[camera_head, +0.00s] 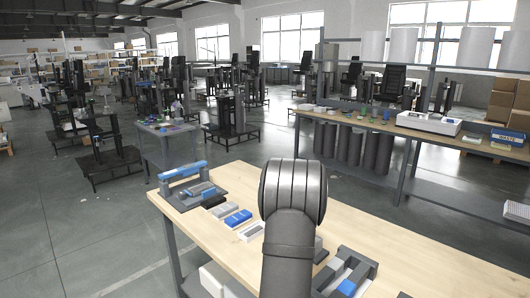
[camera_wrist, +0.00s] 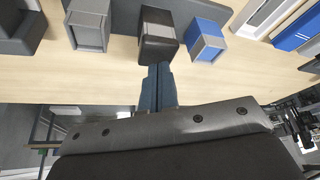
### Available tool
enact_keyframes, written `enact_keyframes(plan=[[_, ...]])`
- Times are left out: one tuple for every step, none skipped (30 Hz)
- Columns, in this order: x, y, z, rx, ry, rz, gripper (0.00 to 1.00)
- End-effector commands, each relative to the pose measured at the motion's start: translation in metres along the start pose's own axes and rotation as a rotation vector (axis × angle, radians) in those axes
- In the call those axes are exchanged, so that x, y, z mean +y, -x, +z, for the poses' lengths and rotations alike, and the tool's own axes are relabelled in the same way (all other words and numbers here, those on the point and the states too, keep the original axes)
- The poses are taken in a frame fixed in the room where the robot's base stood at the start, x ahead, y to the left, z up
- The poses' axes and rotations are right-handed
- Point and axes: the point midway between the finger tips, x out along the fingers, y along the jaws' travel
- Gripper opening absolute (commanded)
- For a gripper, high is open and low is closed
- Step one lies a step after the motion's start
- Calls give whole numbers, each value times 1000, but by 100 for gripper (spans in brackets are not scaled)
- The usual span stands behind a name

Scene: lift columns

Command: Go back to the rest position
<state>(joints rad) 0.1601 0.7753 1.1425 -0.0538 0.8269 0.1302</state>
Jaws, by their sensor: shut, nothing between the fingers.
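My gripper (camera_wrist: 158,72) shows in the wrist view with its two blue-grey fingers together and nothing between them. The fingertips are just below a black block (camera_wrist: 158,27) in the picture; I cannot tell whether they touch it. A grey block (camera_wrist: 88,28) is to the left and a blue block with a grey face (camera_wrist: 207,42) to the right. In the head view my arm rises in front of the wooden table (camera_head: 405,262) and hides the gripper and part of the tabletop.
On the table's left are a dark fixture with a blue bar (camera_head: 184,172), a blue-and-white piece (camera_head: 238,218) and a white piece (camera_head: 251,232). A dark fixture (camera_head: 362,266) stands at the right. Bare wood lies along the front edge. A shelved bench (camera_head: 440,150) stands behind.

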Motion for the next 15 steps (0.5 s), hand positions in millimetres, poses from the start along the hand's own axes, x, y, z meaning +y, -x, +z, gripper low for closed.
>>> enact_keyframes(plan=[[0,2,-1,1,0,0,0],[0,3,-2,2,0,0,0],[0,6,-3,3,0,0,0],[0,8,-4,4,0,0,0],[0,12,-6,4,0,-1,0],[0,16,-8,3,0,0,0],[0,21,-9,3,0,0,0],[0,26,-12,4,0,-1,0],[0,33,-15,4,0,-1,0],[0,38,-17,5,0,-1,0],[0,44,-20,5,0,-1,0],[0,51,-22,4,0,-1,0],[0,57,-25,5,0,-1,0],[0,62,-27,4,0,-1,0],[0,70,-30,5,0,-1,0]])
